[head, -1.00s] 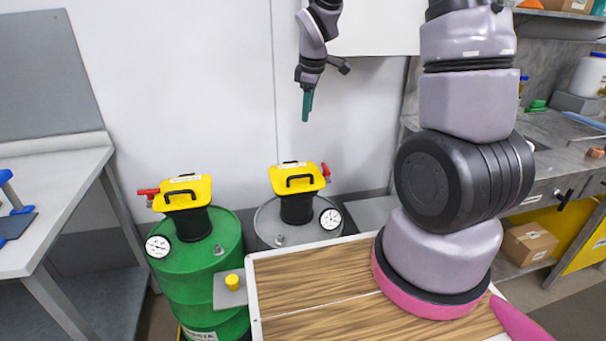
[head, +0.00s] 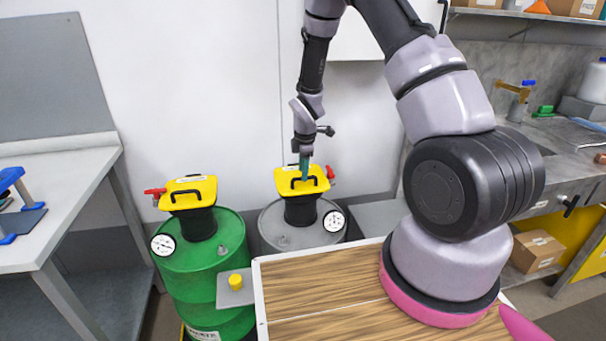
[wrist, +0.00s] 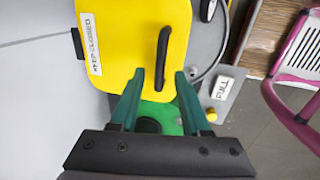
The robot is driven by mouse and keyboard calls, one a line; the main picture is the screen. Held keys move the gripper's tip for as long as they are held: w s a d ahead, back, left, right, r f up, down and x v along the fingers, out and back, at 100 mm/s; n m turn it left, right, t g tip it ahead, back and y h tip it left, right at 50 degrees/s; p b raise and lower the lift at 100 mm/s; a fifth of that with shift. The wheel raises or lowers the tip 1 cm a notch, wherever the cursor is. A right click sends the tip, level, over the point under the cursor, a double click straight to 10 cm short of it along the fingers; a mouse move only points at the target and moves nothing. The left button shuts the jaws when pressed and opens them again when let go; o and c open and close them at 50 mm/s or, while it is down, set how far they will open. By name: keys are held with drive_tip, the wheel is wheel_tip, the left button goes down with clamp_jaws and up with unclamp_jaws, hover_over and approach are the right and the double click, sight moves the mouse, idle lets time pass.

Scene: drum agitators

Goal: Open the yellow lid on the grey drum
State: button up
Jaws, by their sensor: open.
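The yellow lid (head: 286,175) on the grey drum (head: 280,237) is shut, with a black handle (head: 313,180) on top. My gripper (head: 304,176) is just above the lid at its handle, pointing down. In the wrist view my gripper's green fingers (wrist: 160,74) are open and empty. The black handle (wrist: 163,52) shows ahead, across the gap between the fingertips. I cannot tell whether it lies fully between them. The yellow lid (wrist: 118,45) fills the upper middle there, with a "KEEP CLOSED" label.
A green drum (head: 190,275) with its own yellow lid (head: 187,190) and red lever stands to the left. A wooden-topped surface (head: 325,285) lies in front, with a yellow button (head: 235,282) beside it. A grey table (head: 65,185) is at far left.

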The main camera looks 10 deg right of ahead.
drive_tip(key=shift+w+f, duration=0.15)
drive_tip(key=shift+f, duration=0.75)
clamp_jaws()
idle(0.9)
